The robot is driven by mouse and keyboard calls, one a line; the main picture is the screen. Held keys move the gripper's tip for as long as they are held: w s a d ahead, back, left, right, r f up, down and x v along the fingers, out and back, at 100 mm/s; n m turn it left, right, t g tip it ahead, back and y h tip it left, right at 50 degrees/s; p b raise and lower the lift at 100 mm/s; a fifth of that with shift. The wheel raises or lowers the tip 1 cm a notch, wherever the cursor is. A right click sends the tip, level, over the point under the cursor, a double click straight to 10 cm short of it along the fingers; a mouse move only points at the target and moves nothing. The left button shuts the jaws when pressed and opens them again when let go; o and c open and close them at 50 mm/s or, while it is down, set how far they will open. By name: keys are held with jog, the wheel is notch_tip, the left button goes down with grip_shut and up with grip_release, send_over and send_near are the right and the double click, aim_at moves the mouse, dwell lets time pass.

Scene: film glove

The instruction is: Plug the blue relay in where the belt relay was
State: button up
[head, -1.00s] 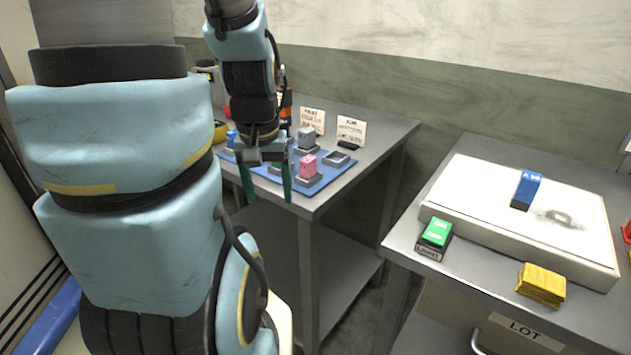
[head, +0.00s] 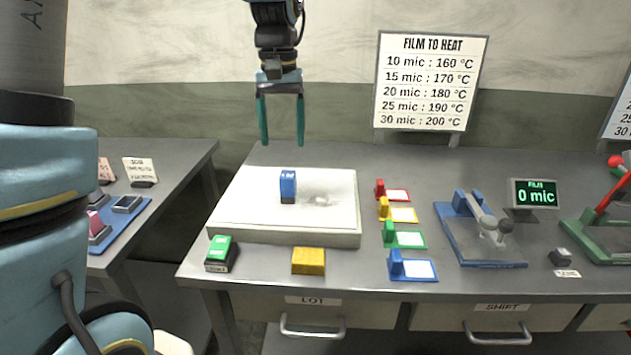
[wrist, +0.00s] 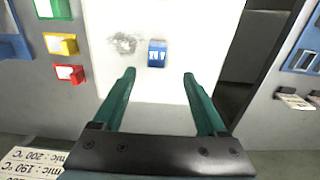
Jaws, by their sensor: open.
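The blue relay (head: 288,187) stands on the white slab on the right-hand table. It also shows in the wrist view (wrist: 157,53), just beyond and between the fingertips. My gripper (head: 282,142) is open and empty, above and apart from the blue relay; its two green fingers also show in the wrist view (wrist: 159,74). An empty-looking grey socket (head: 127,203) sits on the blue mat (head: 127,222) on the left table. A pink relay (head: 97,226) stands in a socket beside it. The rest of the mat is hidden behind my arm.
The white slab (head: 335,234) is otherwise bare except for a grey smudge. A green block (head: 219,250) and a yellow block (head: 308,261) lie in front of it. Coloured card holders (head: 409,239) and a blue lever device (head: 485,240) stand right. A gap separates the tables.

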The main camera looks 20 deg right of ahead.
jog(key=p, duration=0.1)
send_over(288, 174)
notch_tip(288, 174, down, 5)
jog(key=shift+a+r, duration=0.1)
jog(key=shift+r, duration=0.05)
jog(key=shift+f+p, duration=1.2)
jog(key=shift+f, duration=1.75)
jog(key=shift+c, duration=0.2)
grip_shut()
